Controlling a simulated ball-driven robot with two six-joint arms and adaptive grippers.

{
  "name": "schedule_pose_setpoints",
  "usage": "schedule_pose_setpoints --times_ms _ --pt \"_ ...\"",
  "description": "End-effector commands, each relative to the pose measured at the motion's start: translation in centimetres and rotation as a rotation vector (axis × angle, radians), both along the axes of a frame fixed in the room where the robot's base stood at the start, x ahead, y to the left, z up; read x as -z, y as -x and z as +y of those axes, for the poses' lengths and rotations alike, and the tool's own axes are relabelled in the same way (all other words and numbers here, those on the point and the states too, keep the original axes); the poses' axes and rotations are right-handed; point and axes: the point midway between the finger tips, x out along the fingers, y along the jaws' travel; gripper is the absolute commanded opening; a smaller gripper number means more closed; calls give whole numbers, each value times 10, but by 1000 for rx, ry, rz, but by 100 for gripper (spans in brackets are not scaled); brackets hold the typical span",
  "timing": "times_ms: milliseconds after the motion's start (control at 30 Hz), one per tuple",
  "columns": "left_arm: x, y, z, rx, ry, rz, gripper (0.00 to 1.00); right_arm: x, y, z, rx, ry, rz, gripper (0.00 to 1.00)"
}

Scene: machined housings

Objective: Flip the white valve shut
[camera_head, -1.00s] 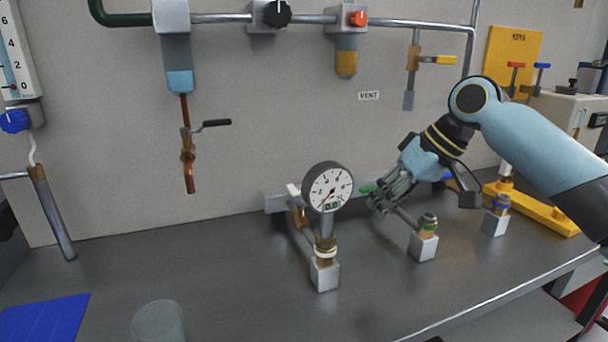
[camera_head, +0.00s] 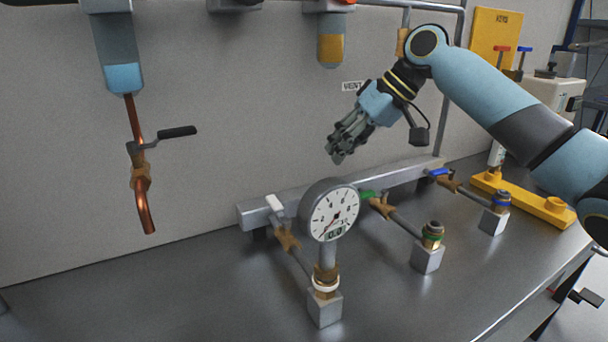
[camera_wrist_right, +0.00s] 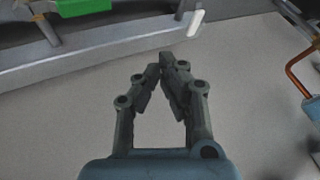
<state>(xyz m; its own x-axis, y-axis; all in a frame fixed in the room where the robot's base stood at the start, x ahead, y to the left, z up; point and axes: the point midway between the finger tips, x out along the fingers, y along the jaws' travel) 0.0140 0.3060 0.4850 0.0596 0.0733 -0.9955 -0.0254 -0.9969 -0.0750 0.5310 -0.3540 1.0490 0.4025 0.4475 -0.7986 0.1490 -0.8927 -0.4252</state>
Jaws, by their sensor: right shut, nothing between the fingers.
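The white valve handle (camera_head: 275,204) is a small lever at the manifold's front left, just left of the pressure gauge (camera_head: 329,211). In the right wrist view the white handle (camera_wrist_right: 195,22) shows as a short stub beyond the fingertips. My right gripper (camera_head: 338,158) is shut and empty, raised above the manifold behind the gauge and to the right of the white handle, not touching it. Its fingertips (camera_wrist_right: 163,62) meet in the wrist view. My left gripper is out of view.
The green handle (camera_head: 368,194) and the blue handle (camera_head: 439,172) sit to the right along the grey manifold (camera_head: 400,173). A copper pipe with a black lever (camera_head: 178,132) hangs on the wall at left. The bench (camera_head: 200,295) is clear at front left.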

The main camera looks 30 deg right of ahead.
Motion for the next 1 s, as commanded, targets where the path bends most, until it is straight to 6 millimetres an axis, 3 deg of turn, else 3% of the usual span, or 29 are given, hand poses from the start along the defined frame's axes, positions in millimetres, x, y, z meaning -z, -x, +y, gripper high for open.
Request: schedule_pose_setpoints --times_ms 300,500,700,1000 --pt "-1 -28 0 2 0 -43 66 44 -21 26 0 -7 3 0" --pt "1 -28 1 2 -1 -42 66 77 -38 45 0 -6 2 0" --pt "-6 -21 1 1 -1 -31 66 76 -40 73 -2 -2 -1 0" --pt "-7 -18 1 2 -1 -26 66 78 -41 84 0 1 1 0"
